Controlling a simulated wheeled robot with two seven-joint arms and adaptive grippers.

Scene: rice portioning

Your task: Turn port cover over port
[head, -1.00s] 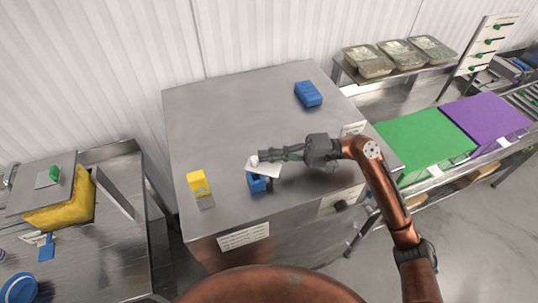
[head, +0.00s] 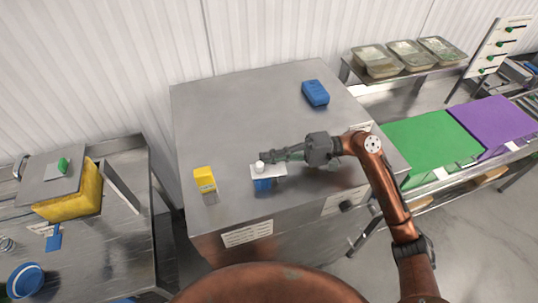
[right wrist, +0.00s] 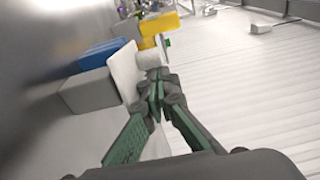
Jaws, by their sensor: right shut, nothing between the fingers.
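The port cover (head: 276,171) is a white plate with a round white knob (head: 260,164) at its far edge. It lies across the top of a blue port block (head: 263,185), hiding most of its upper face. In the right wrist view the white plate (right wrist: 124,72) stands against the blue part (right wrist: 103,52) and a grey block (right wrist: 90,92). My right gripper (head: 267,157) is shut and empty, its fingertips right beside the knob. In the right wrist view the fingertips (right wrist: 156,88) are close to the knob; whether they touch cannot be told. My left gripper is not in view.
The steel cabinet top (head: 235,120) is mostly clear. A yellow block (head: 205,179) stands to the left of the port and a blue box (head: 315,93) lies at the back. Green (head: 430,145) and purple (head: 490,125) containers stand at the right.

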